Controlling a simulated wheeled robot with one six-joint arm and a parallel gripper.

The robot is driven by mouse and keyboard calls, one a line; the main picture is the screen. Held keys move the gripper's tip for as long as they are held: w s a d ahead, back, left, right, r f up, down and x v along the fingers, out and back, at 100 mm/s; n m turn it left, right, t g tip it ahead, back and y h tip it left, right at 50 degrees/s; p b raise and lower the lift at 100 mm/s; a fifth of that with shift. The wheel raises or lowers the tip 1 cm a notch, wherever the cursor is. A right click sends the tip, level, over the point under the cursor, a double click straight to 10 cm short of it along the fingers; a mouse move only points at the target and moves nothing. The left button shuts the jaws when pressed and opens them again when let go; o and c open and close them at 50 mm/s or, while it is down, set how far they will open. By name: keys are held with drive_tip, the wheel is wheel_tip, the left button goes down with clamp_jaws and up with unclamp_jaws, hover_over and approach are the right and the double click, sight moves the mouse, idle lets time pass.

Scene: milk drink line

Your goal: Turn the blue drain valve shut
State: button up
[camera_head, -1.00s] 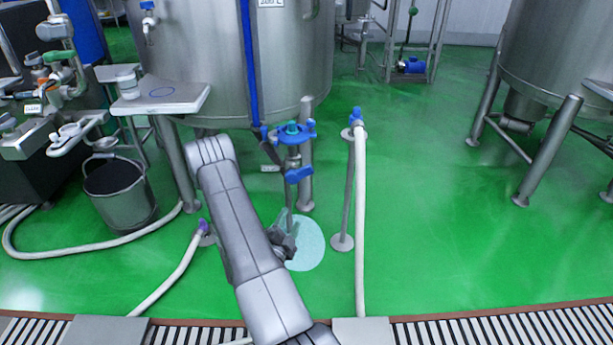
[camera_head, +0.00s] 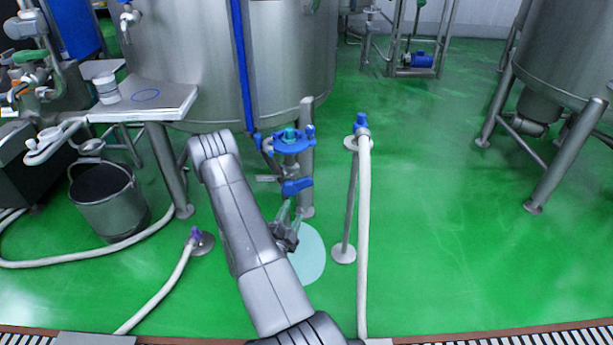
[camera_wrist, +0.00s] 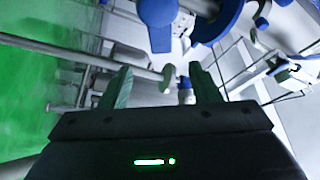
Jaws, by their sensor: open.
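The blue drain valve handle (camera_head: 297,186) sits on the pipework below the large steel tank, under a blue ring-shaped fitting (camera_head: 290,144). In the wrist view a blue handle (camera_wrist: 156,14) shows at the top centre, with part of the blue ring fitting (camera_wrist: 215,22) to its right. My gripper (camera_head: 291,209) is open and empty, just below the valve handle in the head view. In the wrist view my gripper (camera_wrist: 162,82) has its two greenish fingers spread, with the handle beyond the tips. They appear apart from it.
A pale puddle (camera_head: 309,262) lies on the green floor beside my gripper. A white hose (camera_head: 364,230) with a blue end hangs from a stand (camera_head: 349,215) at right. A bucket (camera_head: 110,205) and a hose with a purple end (camera_head: 175,278) are at left.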

sight(304, 185)
drive_tip(key=b+x, duration=0.1)
drive_tip(key=x, duration=1.2)
drive_tip(key=shift+w+r, duration=0.1)
drive_tip(key=shift+w, duration=0.15)
drive_tip(key=shift+b, duration=0.35)
clamp_jaws()
